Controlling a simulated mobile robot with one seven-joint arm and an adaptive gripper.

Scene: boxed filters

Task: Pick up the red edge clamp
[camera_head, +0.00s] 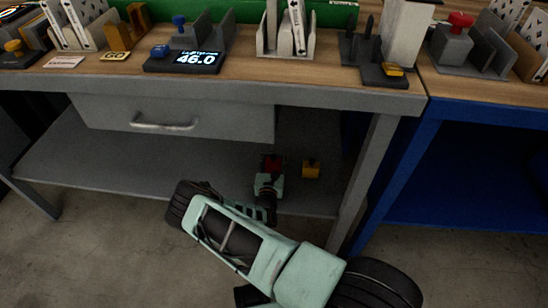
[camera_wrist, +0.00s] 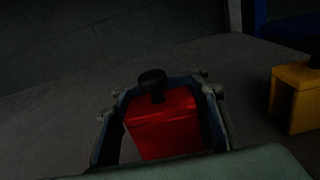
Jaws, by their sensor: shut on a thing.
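The red edge clamp (camera_wrist: 163,128) is a red block with a dark round knob on top, seen in the wrist view between my gripper's two fingers. My gripper (camera_wrist: 160,118) is shut on it, with a finger against each side. In the head view the red clamp (camera_head: 272,161) shows small and dark at the end of my gripper (camera_head: 270,172), over the grey lower shelf (camera_head: 110,165) under the bench. I cannot tell whether the clamp rests on the shelf or is just above it.
A yellow block (camera_wrist: 296,98) stands right of the clamp, also in the head view (camera_head: 311,169). A drawer (camera_head: 180,118) and the bench top (camera_head: 240,78) are above my arm. A grey bench leg (camera_head: 366,175) and a blue bench (camera_head: 460,175) stand to the right. The shelf's left is clear.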

